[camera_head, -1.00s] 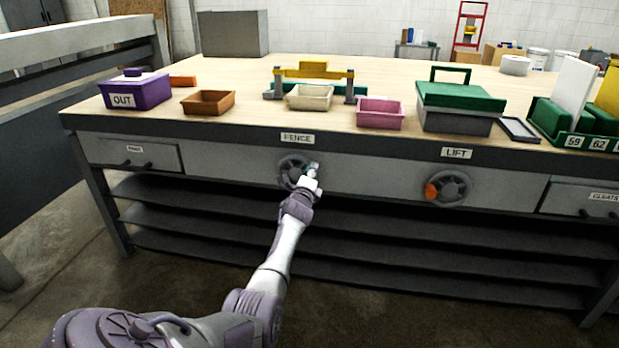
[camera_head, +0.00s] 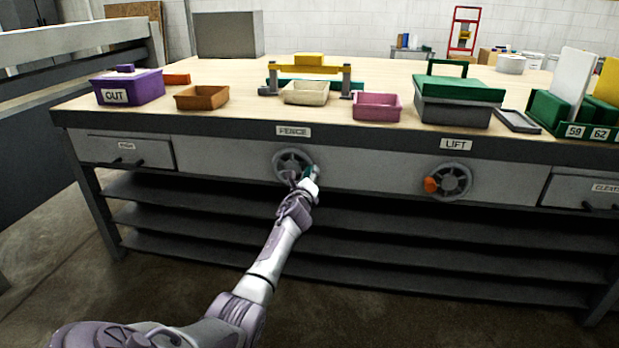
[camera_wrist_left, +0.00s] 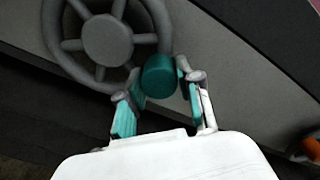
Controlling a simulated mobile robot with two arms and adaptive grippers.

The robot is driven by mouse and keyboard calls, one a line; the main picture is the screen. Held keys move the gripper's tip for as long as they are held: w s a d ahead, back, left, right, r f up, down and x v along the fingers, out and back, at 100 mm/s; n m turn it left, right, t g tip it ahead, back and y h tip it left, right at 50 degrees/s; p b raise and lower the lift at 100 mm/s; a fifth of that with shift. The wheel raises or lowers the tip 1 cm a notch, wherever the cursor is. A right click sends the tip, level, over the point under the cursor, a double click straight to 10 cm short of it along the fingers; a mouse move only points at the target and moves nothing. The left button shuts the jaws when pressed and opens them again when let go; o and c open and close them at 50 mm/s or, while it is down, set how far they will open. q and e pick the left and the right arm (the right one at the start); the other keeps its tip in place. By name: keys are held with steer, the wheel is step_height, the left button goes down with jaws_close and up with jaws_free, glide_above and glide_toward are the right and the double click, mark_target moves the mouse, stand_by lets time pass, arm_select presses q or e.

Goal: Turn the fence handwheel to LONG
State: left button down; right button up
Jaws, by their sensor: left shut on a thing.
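The fence handwheel (camera_head: 291,163) is a grey spoked wheel on the bench front, under the FENCE label (camera_head: 293,131). In the left wrist view the wheel (camera_wrist_left: 107,41) fills the upper left, with its teal knob (camera_wrist_left: 159,76) on the rim. My left gripper (camera_head: 310,175) is at the wheel's lower right. In the wrist view its fingers (camera_wrist_left: 163,92) stand on both sides of the knob, shut on it. No LONG marking can be made out. My right gripper is not in view.
The lift handwheel (camera_head: 448,182) with an orange knob is to the right under the LIFT label (camera_head: 456,145). Drawers (camera_head: 127,153) flank the bench front, and open shelves (camera_head: 380,240) lie below. Bins and boxes stand on the bench top (camera_head: 230,128).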

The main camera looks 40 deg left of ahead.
arm_select(q)
steer(key=shift+d+f, duration=0.1)
steer(key=shift+f, duration=0.2)
steer(key=c, duration=0.9)
jaws_free()
steer(key=shift+o, duration=0.7)
steer(key=shift+r, duration=0.15)
steer(key=shift+s, duration=0.1)
steer(key=v, duration=1.2)
